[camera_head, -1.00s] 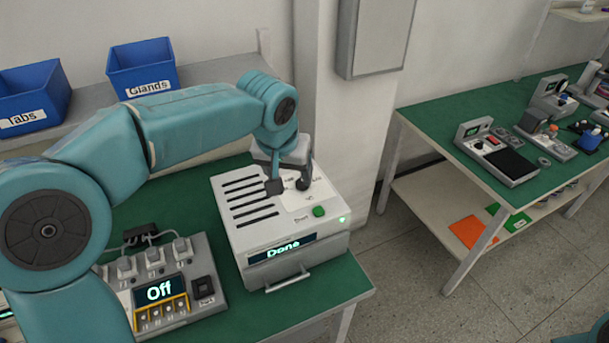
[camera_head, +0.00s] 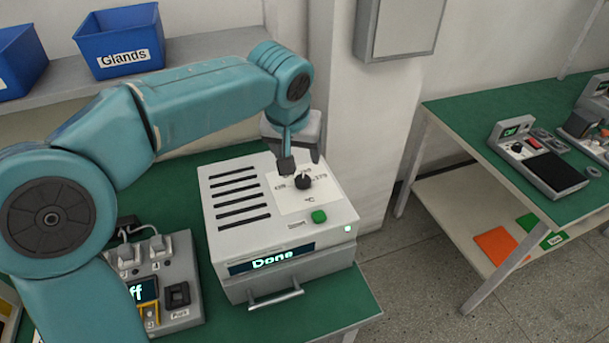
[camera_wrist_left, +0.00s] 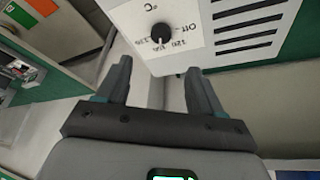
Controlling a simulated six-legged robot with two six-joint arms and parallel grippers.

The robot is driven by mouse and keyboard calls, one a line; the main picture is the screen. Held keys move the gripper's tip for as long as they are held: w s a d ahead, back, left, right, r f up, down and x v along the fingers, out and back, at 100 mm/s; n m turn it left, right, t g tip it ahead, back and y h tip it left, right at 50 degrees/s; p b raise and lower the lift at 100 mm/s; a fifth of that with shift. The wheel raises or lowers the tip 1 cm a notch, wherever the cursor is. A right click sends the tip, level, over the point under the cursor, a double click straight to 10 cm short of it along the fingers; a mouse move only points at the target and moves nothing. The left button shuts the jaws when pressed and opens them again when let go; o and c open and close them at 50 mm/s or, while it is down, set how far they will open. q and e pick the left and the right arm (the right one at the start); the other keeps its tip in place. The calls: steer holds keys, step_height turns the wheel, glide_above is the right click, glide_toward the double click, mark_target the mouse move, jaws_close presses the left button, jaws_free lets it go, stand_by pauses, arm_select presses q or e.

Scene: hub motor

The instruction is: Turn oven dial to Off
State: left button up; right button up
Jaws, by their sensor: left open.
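The white oven (camera_head: 285,222) stands on the green bench with a lit "Done" display and a green Start button. Its black dial (camera_head: 303,181) sits on a white label with temperature marks and °C. The dial also shows in the left wrist view (camera_wrist_left: 161,33), where the label reads "Off" beside it. My left gripper (camera_head: 301,158) is just behind and above the dial, apart from it. In the left wrist view its two fingers (camera_wrist_left: 158,85) are spread with nothing between them. The dial lies beyond the fingertips. My right gripper is not in view.
A control box (camera_head: 178,290) with switches stands left of the oven, partly hidden by my left arm. Blue bins (camera_head: 119,41) sit on the shelf behind. A wall pillar is close behind the oven. A second green bench (camera_head: 470,115) with devices is at right.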

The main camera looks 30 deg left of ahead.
mark_target(302, 179)
arm_select(q)
steer(key=x, duration=1.2)
steer(key=shift+p, duration=0.4)
steer(key=shift+a+f, duration=0.15)
steer(key=shift+f, duration=0.15)
steer(key=c, duration=1.1)
